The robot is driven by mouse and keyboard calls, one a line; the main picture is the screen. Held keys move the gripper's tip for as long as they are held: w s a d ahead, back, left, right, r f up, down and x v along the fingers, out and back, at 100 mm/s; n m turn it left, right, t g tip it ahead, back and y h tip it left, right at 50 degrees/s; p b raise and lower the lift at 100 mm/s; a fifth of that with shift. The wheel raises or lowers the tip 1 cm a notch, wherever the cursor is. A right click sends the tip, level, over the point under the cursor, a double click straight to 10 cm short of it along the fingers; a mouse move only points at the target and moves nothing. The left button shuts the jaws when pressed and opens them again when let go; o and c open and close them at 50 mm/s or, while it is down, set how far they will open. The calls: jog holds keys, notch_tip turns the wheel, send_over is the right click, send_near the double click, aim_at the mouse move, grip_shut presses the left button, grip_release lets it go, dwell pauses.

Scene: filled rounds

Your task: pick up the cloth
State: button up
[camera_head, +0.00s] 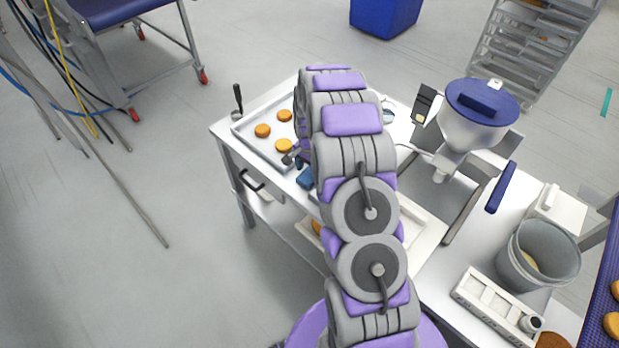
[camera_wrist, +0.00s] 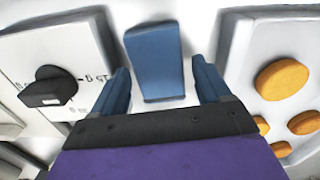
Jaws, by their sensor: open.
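The blue cloth (camera_wrist: 155,62) lies on the white tabletop, a narrow folded-looking piece in the upper middle of the wrist view. It also shows as a small blue patch (camera_head: 306,179) beside my arm in the head view. My gripper (camera_wrist: 162,80) is open, with one dark blue finger on each side of the cloth in the picture. The fingers do not visibly press on the cloth, and I cannot tell how high they are above it. In the head view my gripper (camera_head: 296,158) is small and partly hidden by my arm.
A tray with orange rounds (camera_head: 242,131) lies close by on the white table (camera_head: 222,130). A white box with a black knob (camera_wrist: 50,88) stands left of the cloth in the wrist view. A hopper with a blue lid (camera_head: 470,125) and a grey bucket (camera_head: 512,272) stand to the right.

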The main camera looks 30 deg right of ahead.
aim_at(311, 173)
jog(key=shift+d+f, duration=0.15)
jog(key=shift+f, duration=0.4)
jog(key=shift+d, duration=0.25)
jog(key=shift+a, duration=0.35)
jog(key=c, duration=0.6)
jog(key=shift+c, duration=1)
jog(key=shift+d, duration=0.15)
jog(key=shift+d+r, duration=0.1)
jog(key=shift+r, duration=0.05)
notch_tip(311, 173, up, 4)
jog(key=shift+f+p, duration=0.1)
jog(key=shift+p, duration=0.6)
jog(key=s+a+p, duration=0.1)
jog(key=s+a, duration=0.1)
jog(key=s, duration=0.2)
jog(key=s+a, duration=0.2)
jog(key=s, duration=0.3)
jog(key=s+a+r+p, duration=0.1)
jog(key=s+a, duration=0.2)
jog(key=s, duration=0.2)
jog(key=shift+s+p, duration=0.25)
jog(key=shift+p, duration=0.05)
